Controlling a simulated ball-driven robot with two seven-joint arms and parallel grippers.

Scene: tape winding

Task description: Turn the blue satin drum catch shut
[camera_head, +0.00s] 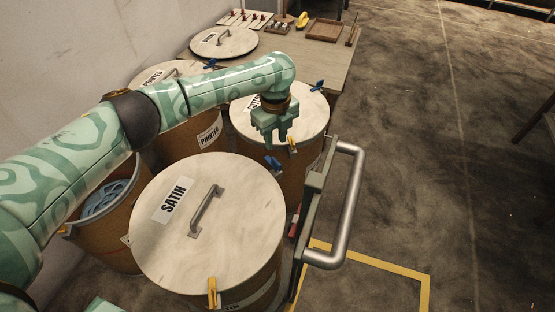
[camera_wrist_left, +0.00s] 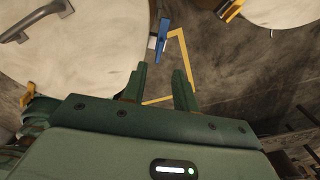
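The satin drum's pale round lid (camera_head: 235,215) has a grey handle and a label reading SATIN. Its blue catch (camera_head: 272,163) is at the lid's far right rim, lever standing out from it. In the left wrist view the blue catch (camera_wrist_left: 162,33) is beyond the fingertips, beside the lid (camera_wrist_left: 90,60), not touched. How far it is turned I cannot tell. My left gripper (camera_head: 275,140) points down with its fingers apart and empty, just beyond the catch in the head view. It also shows open in the left wrist view (camera_wrist_left: 163,78). My right gripper is out of view.
A yellow catch (camera_head: 212,292) is on the satin drum's near rim. Another lidded drum (camera_head: 305,115) with blue and yellow catches stands behind. A cart with a thick grey handle (camera_head: 345,205) stands close on the right. An open drum (camera_head: 105,205) is at left. Floor is clear further right.

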